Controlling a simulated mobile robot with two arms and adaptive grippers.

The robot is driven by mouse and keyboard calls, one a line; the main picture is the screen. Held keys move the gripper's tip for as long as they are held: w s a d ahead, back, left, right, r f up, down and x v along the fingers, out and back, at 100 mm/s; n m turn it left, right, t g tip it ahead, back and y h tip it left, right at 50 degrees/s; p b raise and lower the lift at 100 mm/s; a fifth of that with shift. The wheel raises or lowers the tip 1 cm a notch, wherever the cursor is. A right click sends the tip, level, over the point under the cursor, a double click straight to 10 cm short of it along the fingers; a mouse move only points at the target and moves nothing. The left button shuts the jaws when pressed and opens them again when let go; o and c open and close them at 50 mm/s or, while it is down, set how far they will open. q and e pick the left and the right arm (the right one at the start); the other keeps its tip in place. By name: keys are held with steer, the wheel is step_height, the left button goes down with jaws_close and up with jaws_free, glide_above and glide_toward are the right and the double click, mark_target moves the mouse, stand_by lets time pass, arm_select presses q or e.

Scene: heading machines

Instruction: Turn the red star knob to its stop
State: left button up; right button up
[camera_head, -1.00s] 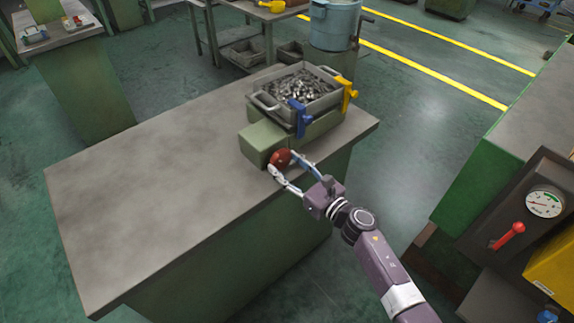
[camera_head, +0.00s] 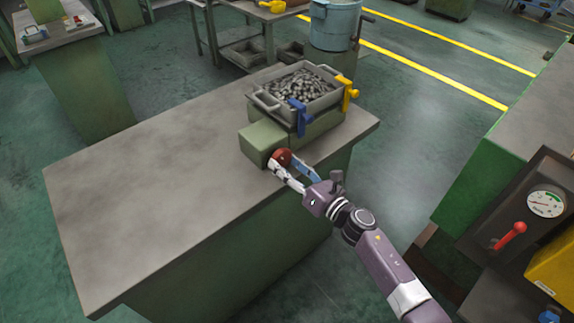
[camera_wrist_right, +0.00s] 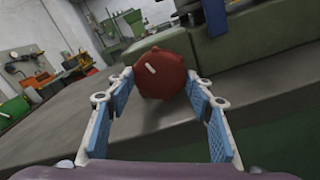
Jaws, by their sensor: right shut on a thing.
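The red star knob (camera_head: 282,157) sits on the front face of a green block (camera_head: 258,143) on the bench. My right gripper (camera_head: 284,165) reaches it from the lower right and is shut on the knob. In the right wrist view the knob (camera_wrist_right: 161,74) sits between the two fingertips of my right gripper (camera_wrist_right: 160,82), with a short white mark at its upper left. My left gripper is in no view.
A metal tray of small parts (camera_head: 302,84) stands on the green fixture behind the knob, with a blue clamp (camera_head: 300,118) and a yellow clamp (camera_head: 349,93). The bench top (camera_head: 150,195) to the left is clear. A gauge panel (camera_head: 530,215) stands at right.

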steer(key=shift+m, duration=1.1)
steer(key=o, duration=1.2)
steer(key=shift+c, duration=0.2)
